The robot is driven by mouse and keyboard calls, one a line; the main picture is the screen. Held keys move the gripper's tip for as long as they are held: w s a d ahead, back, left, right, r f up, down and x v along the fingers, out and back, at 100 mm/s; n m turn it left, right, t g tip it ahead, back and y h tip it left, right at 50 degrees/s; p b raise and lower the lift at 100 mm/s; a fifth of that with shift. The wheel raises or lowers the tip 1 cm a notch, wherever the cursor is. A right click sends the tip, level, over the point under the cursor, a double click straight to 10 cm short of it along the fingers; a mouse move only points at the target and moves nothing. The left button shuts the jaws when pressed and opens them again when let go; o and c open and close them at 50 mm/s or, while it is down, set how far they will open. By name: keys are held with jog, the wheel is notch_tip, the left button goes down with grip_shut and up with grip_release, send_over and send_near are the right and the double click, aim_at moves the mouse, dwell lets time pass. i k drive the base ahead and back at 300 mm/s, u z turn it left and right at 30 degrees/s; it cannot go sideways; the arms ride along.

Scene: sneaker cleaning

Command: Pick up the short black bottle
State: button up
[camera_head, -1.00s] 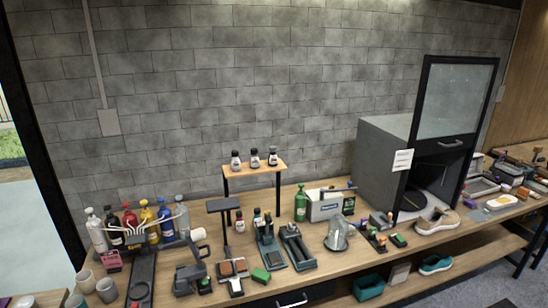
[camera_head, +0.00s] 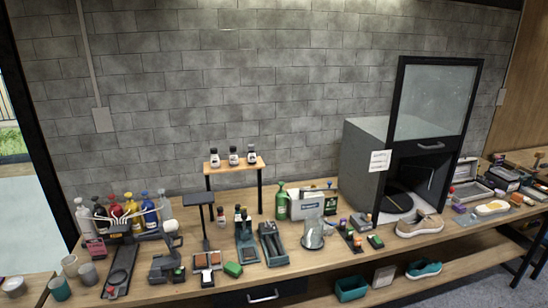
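Several small dark bottles are in view, and I cannot tell for certain which one is the short black bottle. Three short bottles with dark caps and pale labels, left (camera_head: 215,158), middle (camera_head: 233,156) and right (camera_head: 251,155), stand upright in a row on a small raised wooden shelf (camera_head: 222,169). Below it, small dark bottles (camera_head: 237,214) stand on the workbench (camera_head: 330,272) beside a reddish-brown one (camera_head: 221,217). A taller black bottle (camera_head: 99,215) stands among coloured bottles in the rack at the left. My gripper is not in view.
A green bottle (camera_head: 281,203) and a grey box (camera_head: 311,205) stand right of the shelf. A T-shaped stand (camera_head: 199,199), brushes and holders crowd the bench front. A large grey cabinet (camera_head: 366,165) with a raised glass door and a sneaker (camera_head: 420,225) are farther right.

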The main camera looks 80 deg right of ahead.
aim_at(251, 156)
jog(key=k, duration=1.65)
jog(key=z, duration=1.9)
jog(key=i, duration=0.8)
jog(key=z, duration=0.15)
